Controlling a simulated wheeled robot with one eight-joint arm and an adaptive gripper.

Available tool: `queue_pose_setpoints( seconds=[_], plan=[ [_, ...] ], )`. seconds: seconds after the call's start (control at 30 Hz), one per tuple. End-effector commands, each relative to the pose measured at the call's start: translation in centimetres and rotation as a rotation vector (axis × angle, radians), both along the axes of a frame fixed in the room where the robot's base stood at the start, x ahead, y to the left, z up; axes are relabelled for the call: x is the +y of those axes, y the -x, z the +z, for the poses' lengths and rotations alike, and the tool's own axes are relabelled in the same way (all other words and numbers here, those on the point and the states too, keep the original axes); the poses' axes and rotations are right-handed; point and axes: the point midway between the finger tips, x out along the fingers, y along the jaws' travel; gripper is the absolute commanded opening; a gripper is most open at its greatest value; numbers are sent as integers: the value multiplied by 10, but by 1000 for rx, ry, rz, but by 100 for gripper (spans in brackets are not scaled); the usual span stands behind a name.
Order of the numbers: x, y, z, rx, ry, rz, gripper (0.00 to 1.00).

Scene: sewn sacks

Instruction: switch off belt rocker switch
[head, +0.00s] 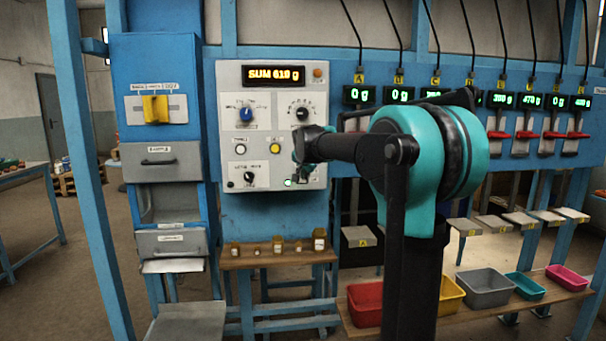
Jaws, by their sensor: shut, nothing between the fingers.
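I cannot tell whether this is the belt rocker switch; my gripper and wrist cover part of that corner. My gripper (304,178) is dark, shut and empty, in front of the lower right of the panel. I cannot tell whether it touches the panel.
The panel also has a blue knob (245,114), black knobs and a yellow button (274,148). A shelf below holds small bottles (319,240). Several coloured bins, such as the red one (364,304), stand at lower right. A yellow-handled switch (155,109) is at left.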

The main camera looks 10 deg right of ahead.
Motion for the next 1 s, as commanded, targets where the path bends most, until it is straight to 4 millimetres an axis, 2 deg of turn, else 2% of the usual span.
queue_pose_setpoints(
  seconds=[0.3, 1.0],
  plan=[
    [0, -8, 1, 0, 0, 0, 0],
    [0, -12, 2, 0, 0, 0, 0]
  ],
)
